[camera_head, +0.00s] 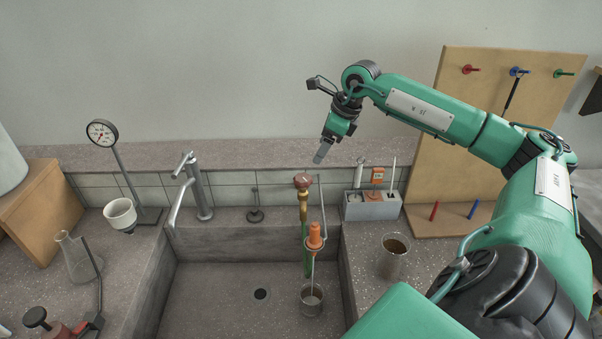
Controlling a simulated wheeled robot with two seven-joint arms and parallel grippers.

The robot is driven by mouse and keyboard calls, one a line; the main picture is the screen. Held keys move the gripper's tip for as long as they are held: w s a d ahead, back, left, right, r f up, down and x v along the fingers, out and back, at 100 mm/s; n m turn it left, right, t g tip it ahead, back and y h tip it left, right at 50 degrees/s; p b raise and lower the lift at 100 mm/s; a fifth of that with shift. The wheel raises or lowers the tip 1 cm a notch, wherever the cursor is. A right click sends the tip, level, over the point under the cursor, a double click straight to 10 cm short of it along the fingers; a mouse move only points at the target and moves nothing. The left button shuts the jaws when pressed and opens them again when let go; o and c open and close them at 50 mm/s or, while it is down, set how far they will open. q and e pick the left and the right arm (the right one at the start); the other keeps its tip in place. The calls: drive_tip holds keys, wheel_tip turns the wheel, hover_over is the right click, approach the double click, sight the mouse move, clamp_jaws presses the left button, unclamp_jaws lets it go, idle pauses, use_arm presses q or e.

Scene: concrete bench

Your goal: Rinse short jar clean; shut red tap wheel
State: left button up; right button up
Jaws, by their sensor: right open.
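The dull red tap wheel (303,181) sits on top of a brass and green tap (304,215) at the sink's back right. A short metallic-looking jar (311,304) stands in the sink below it. A thin pale line, water or a rod, runs down into that jar from an orange fitting (314,237); I cannot tell which. A taller jar (393,264) with brown contents stands on the right counter. My right gripper (321,153) is in the air above and slightly right of the wheel, empty and touching nothing. My left gripper is out of view.
A grey faucet (199,195) rises behind the sink (215,295). A gauge stand (103,133), white cup (120,214) and flask (78,260) stand left. A grey tool block (371,208) and a pegboard (470,110) stand right. The sink's left floor is clear.

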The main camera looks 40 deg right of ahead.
drive_tip(key=p, duration=0.1)
hover_over(305, 177)
drive_tip(key=s+d, duration=0.1)
drive_tip(key=s, duration=0.1)
wheel_tip(305, 177, down, 5)
drive_tip(key=p+x, duration=0.1)
drive_tip(key=x, duration=0.3)
drive_tip(key=shift+d+f, duration=0.1)
drive_tip(key=shift+f, duration=0.05)
drive_tip(key=shift+w+f, duration=0.15)
drive_tip(key=shift+f, duration=0.5)
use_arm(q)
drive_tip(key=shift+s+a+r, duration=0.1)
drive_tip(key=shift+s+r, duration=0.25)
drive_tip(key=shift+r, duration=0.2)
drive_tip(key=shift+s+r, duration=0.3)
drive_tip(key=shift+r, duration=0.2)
